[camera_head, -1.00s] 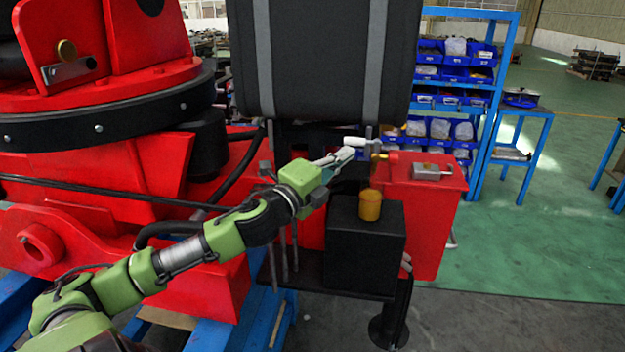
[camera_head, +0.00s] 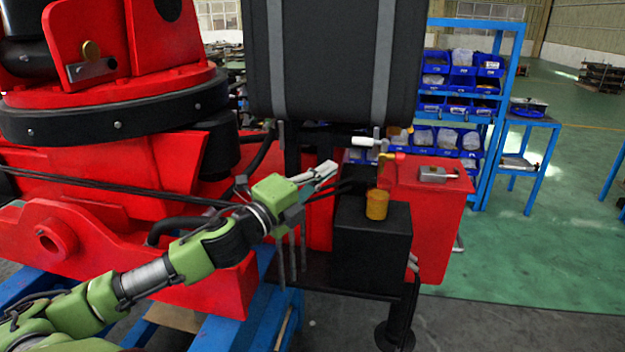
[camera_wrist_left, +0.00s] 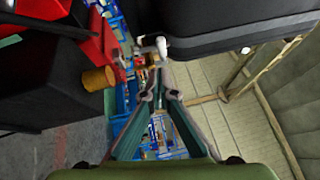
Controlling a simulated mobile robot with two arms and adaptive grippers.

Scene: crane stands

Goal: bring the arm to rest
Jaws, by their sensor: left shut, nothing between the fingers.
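My left arm (camera_head: 185,258) is green and grey and reaches in from the lower left in the head view. Its gripper (camera_head: 327,170) is shut and empty, in the air in front of the red crane body and below the black tank. In the left wrist view the fingers (camera_wrist_left: 160,80) come together at their tips with nothing between them. A white-handled lever (camera_head: 368,141) is to the right of the gripper, apart from it; it also shows beyond the fingers in the wrist view (camera_wrist_left: 162,47). My right gripper does not show.
The black tank (camera_head: 335,60) with grey straps hangs over the gripper. A black box (camera_head: 372,245) with a yellow cylinder (camera_head: 377,204) on it stands to the right, by a red box (camera_head: 440,215). A blue shelf (camera_head: 497,110) with bins is behind. Green floor at right is open.

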